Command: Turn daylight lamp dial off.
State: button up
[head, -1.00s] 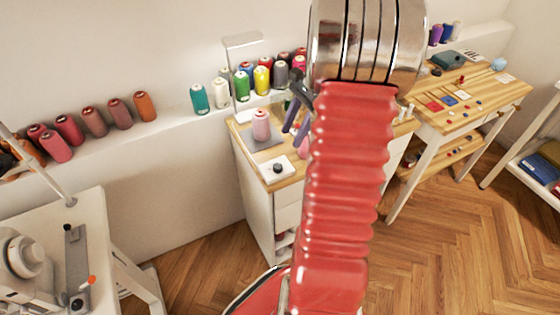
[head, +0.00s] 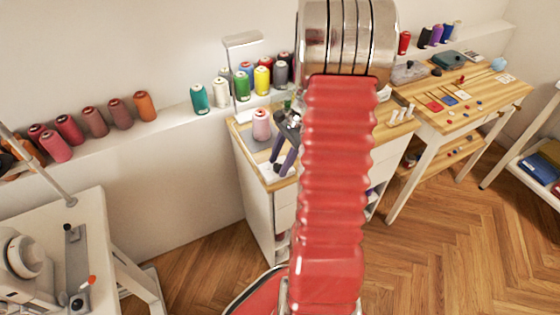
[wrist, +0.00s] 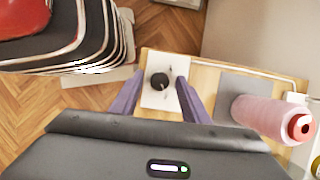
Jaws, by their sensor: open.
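The lamp dial is a round black knob (wrist: 160,81) on a white plate (wrist: 152,99) in the wrist view, with a small pale mark on it. The white plate shows in part in the head view (head: 266,171) on the wooden cabinet top; the knob is hidden there by my gripper. My gripper (head: 278,167) is open and points down over the plate. In the wrist view its purple fingers (wrist: 156,90) stand one on each side of the knob, with a gap to each; contact does not show. The white lamp (head: 243,40) stands at the cabinet's back.
A pink spool (head: 261,125) stands on a grey mat close to the plate; it also shows in the wrist view (wrist: 270,117). Several colored spools line the wall ledge. A second wooden table (head: 440,115) is at right. Open parquet floor (head: 440,230) lies in front.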

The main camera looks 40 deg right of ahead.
jog(key=shift+c, duration=0.2)
jog(key=c, duration=1)
